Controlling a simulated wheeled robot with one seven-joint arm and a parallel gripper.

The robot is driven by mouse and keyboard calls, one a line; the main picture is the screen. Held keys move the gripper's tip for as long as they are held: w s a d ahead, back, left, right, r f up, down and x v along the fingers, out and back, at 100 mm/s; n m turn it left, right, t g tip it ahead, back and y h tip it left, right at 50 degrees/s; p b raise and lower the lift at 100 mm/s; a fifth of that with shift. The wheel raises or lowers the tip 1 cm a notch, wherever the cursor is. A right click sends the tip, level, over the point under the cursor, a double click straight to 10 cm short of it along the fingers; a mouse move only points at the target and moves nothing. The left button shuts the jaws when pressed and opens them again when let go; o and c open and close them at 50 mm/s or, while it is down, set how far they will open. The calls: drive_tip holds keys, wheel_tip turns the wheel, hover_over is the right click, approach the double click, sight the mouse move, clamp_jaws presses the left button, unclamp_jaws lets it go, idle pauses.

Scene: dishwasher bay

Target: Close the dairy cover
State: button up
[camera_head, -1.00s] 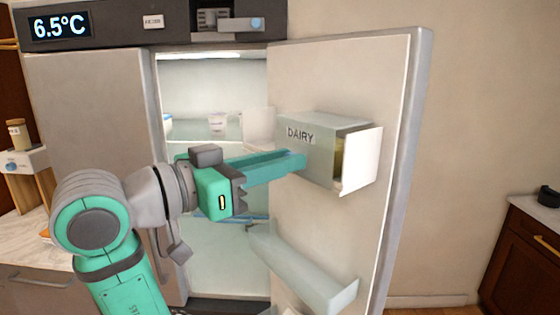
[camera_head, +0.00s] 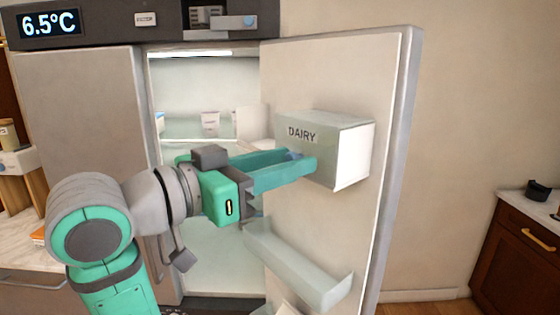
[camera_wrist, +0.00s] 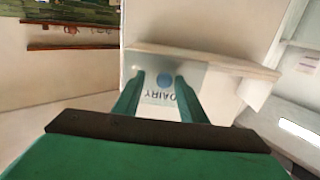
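The dairy cover (camera_head: 318,134), a pale translucent panel labelled DAIRY, is on the box mounted on the inside of the fridge door. It sits flush against the box's white side (camera_head: 352,157), with no gap visible there. In the wrist view, the cover (camera_wrist: 193,84) and its upside-down label lie just beyond my fingertips. My gripper (camera_head: 302,158) is at the cover's front, its two green fingers apart. In the wrist view, a round blue knob (camera_wrist: 165,80) shows between the fingers, which do not look closed on it. Whether the fingertips touch the cover is unclear.
The fridge door (camera_head: 391,115) stands open on the right. A clear door shelf (camera_head: 300,262) juts out below the dairy box. A wooden cabinet (camera_head: 513,250) stands far right.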

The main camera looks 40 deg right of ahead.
drive_tip(key=shift+w+a, duration=0.1)
drive_tip(key=a, duration=1)
drive_tip(key=shift+w+a, duration=0.3)
drive_tip(key=shift+w, duration=0.05)
